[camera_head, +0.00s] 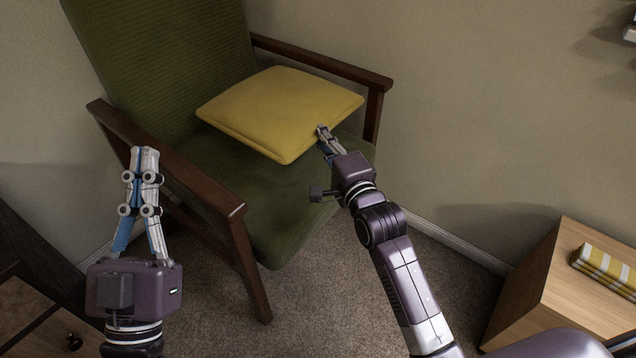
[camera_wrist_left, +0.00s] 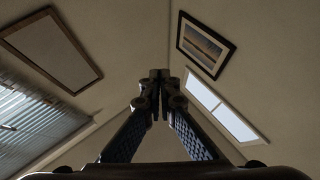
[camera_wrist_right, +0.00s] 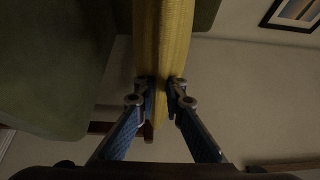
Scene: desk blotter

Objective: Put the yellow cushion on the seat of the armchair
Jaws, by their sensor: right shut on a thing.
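The yellow cushion (camera_head: 281,110) is flat and square, held roughly level over the seat of the green armchair (camera_head: 237,182). My right gripper (camera_head: 323,133) is shut on the cushion's near right edge. In the right wrist view the cushion (camera_wrist_right: 163,45) is edge-on between the two fingers (camera_wrist_right: 162,84). I cannot tell whether its underside touches the seat. The front of the seat (camera_head: 290,225) is bare. My left gripper (camera_head: 145,152) is shut and empty, to the left of the chair's left armrest; its fingertips meet in the left wrist view (camera_wrist_left: 160,74).
Wooden armrests flank the seat, the left one (camera_head: 190,180) near my left gripper and the right one (camera_head: 330,65) behind the cushion. A wooden cabinet (camera_head: 560,270) with a folded yellow striped cloth (camera_head: 605,268) stands at the right. Dark furniture (camera_head: 30,265) is at the lower left.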

